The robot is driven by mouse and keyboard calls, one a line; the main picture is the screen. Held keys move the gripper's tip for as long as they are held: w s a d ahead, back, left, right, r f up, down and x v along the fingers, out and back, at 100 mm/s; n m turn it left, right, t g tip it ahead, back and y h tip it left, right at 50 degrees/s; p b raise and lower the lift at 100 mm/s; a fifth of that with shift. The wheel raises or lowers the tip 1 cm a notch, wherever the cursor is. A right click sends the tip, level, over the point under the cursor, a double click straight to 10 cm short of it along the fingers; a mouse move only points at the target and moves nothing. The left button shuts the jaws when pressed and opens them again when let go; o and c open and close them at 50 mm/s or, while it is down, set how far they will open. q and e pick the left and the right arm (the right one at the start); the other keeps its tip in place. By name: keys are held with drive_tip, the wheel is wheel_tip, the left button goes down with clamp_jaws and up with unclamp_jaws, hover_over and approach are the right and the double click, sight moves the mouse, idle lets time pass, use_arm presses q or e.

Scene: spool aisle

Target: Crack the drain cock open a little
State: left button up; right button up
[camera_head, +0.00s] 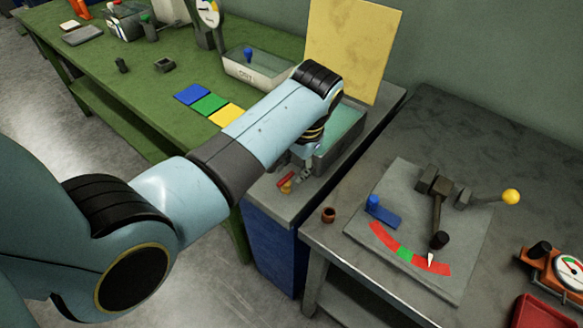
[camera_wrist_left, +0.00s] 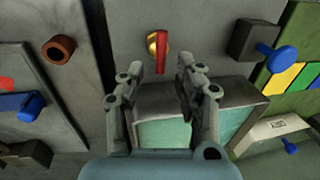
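The drain cock has a brass body (camera_head: 287,188) and a red lever (camera_head: 285,178), on the grey bench top in front of the tank (camera_head: 345,142) holding teal liquid. In the left wrist view the red lever (camera_wrist_left: 161,54) points up and down the picture, with the brass body (camera_wrist_left: 152,44) showing at its left. My left gripper (camera_head: 304,175) is just beside the cock. In the wrist view its two fingers (camera_wrist_left: 163,66) are apart, with the lever's lower end near the gap between the tips. I cannot tell whether they touch it. My right gripper is out of view.
A yellow panel (camera_head: 352,45) stands behind the tank. A brown ring (camera_head: 328,214) lies on the right bench, near a plate (camera_head: 400,265) with a lever and red-green scale. The green table (camera_head: 150,85) at left holds coloured cards and a white bin (camera_head: 240,72).

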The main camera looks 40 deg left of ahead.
use_arm(q)
drive_tip(key=shift+a+f, duration=0.15)
drive_tip(key=shift+f, duration=0.4)
clamp_jaws()
